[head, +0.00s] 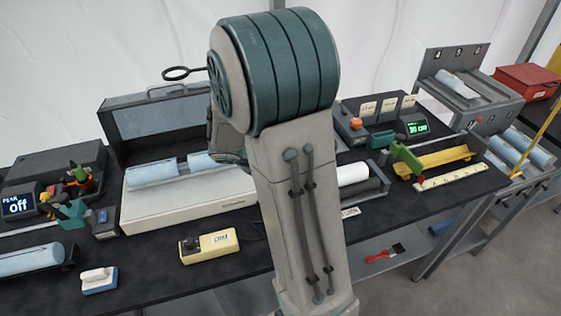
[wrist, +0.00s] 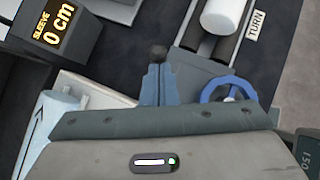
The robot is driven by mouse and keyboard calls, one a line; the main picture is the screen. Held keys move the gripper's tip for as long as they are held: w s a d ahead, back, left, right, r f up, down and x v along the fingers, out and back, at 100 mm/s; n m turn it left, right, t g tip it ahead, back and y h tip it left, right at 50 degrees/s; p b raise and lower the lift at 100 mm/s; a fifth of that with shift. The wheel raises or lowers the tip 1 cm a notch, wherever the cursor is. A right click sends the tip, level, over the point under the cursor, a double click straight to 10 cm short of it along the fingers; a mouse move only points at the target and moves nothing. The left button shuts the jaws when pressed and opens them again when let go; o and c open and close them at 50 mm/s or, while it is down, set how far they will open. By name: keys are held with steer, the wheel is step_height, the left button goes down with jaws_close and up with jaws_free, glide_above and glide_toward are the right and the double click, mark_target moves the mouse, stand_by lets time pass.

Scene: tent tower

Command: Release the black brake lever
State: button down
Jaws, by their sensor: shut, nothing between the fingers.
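A dark round knob (wrist: 158,52), which looks like the end of the black brake lever, shows in the wrist view just past my fingertips. The rest of that lever is hidden, and I cannot tell whether my fingers touch it. My gripper (wrist: 158,72) has its two blue-grey fingers together with nothing held between them. The knob lies left of a grey roller stand (wrist: 200,62) that bears a white roll (wrist: 225,12). In the head view the white roll (head: 352,174) shows right of my arm, which hides my gripper and the lever.
A blue handwheel (wrist: 228,92) is right of my fingers, near a TURN label (wrist: 257,24). A SLEEVE display (wrist: 58,25) reads 0 cm. A yellow control box (head: 208,246) and a white-and-blue block (head: 99,280) stand on the dark table (head: 150,272). A yellow tray (head: 435,160) is farther right.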

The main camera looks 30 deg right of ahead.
steer(key=shift+s+d, duration=0.15)
steer(key=shift+d, duration=0.65)
steer(key=shift+r, duration=0.15)
steer(key=shift+r+p, duration=0.55)
steer(key=shift+r, duration=0.2)
steer(key=s+v, duration=0.1)
steer(key=v, duration=1.2)
steer(key=shift+d+r+p, duration=0.2)
steer(key=shift+d+p, duration=0.15)
steer(key=shift+p, duration=0.05)
steer(key=shift+s, duration=0.1)
